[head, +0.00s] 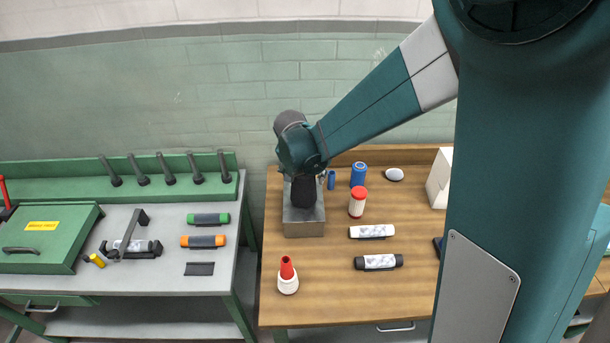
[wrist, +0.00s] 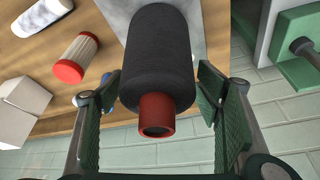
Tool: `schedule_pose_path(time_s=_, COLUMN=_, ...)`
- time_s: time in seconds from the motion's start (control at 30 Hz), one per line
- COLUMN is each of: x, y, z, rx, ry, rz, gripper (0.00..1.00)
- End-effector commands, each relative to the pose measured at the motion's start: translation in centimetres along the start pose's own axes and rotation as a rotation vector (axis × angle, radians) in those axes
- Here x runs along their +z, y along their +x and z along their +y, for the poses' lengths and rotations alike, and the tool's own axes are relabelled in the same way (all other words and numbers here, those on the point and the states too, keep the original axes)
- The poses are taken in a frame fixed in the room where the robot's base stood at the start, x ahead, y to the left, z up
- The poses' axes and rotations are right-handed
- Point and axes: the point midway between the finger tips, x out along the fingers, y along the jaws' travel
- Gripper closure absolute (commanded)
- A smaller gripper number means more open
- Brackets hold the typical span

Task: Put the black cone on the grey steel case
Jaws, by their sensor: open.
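The black cone (head: 304,191) stands upright on the grey steel case (head: 303,228), at the left back of the wooden bench. In the wrist view the black cone (wrist: 158,55) shows a red tube at its narrow end, and its wide end meets the grey face of the case (wrist: 202,22). My gripper (head: 303,177) is above the case at the cone's top. In the wrist view my gripper (wrist: 160,95) is open, with one green-padded finger on each side of the cone. A gap shows between the cone and each finger. The cone's top is hidden in the head view.
A white cone with red top (head: 357,202), a blue cone (head: 358,174) and a small blue piece (head: 331,180) stand right of the case. A red-and-white cone (head: 287,276) stands in front. Two rollers (head: 371,231) lie to the right. A grey-topped bench (head: 170,280) stands left.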

Motion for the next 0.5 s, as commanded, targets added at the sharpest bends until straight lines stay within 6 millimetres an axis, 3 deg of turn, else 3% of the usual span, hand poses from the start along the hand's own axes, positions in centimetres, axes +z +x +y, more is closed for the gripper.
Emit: schedule_pose_path(time_s=0.5, x=0.0, y=-4.7, z=0.0, rx=0.0, ry=0.0, rz=0.0, gripper=0.36)
